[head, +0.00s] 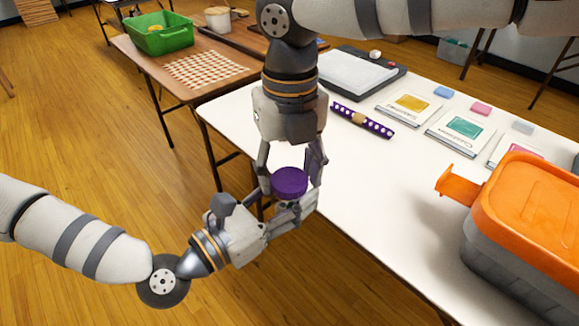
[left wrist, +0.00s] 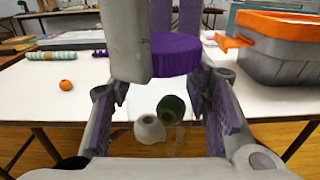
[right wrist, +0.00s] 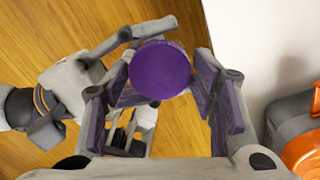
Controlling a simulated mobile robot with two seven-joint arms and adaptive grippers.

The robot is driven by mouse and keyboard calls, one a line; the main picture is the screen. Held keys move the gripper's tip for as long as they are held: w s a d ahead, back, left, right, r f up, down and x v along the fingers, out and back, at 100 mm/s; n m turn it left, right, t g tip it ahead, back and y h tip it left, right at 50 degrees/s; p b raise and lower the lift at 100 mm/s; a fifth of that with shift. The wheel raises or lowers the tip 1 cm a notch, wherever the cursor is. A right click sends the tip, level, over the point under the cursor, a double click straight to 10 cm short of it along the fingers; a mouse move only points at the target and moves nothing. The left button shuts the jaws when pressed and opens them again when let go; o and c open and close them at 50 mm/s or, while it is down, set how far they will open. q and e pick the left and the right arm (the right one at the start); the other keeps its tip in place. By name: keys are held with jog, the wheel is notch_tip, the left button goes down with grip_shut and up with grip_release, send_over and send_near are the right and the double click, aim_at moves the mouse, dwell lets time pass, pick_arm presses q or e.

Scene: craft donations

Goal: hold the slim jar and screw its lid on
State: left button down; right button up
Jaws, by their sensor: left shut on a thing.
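The slim jar (left wrist: 172,142) is clear and holds a white roll and a dark green roll. In the left wrist view it stands between the fingers of my left gripper (head: 287,216), which is shut on it. A round purple lid (head: 290,182) sits at the jar's top; it also shows in the left wrist view (left wrist: 176,54) and from above in the right wrist view (right wrist: 160,68). I cannot tell whether its thread is engaged. My right gripper (right wrist: 165,85) points down with its fingers on both sides of the lid, apart from it and open. The grippers hide most of the jar in the head view.
The white table (head: 365,205) lies behind and right of the grippers. On it are a grey bin with an orange lid (head: 535,200), a purple dotted roll (head: 362,119), and several flat packets. A brown table (head: 145,72) with a green basket (head: 158,36) stands at the back left.

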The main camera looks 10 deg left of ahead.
jog(key=c, duration=0.7)
jog(key=shift+o, duration=0.2)
jog(key=m, duration=0.3)
jog(key=shift+m, duration=0.3)
jog(key=o, duration=1.3)
jog(key=shift+c, duration=0.2)
jog(key=shift+r, duration=2.25)
jog(key=shift+c, duration=0.3)
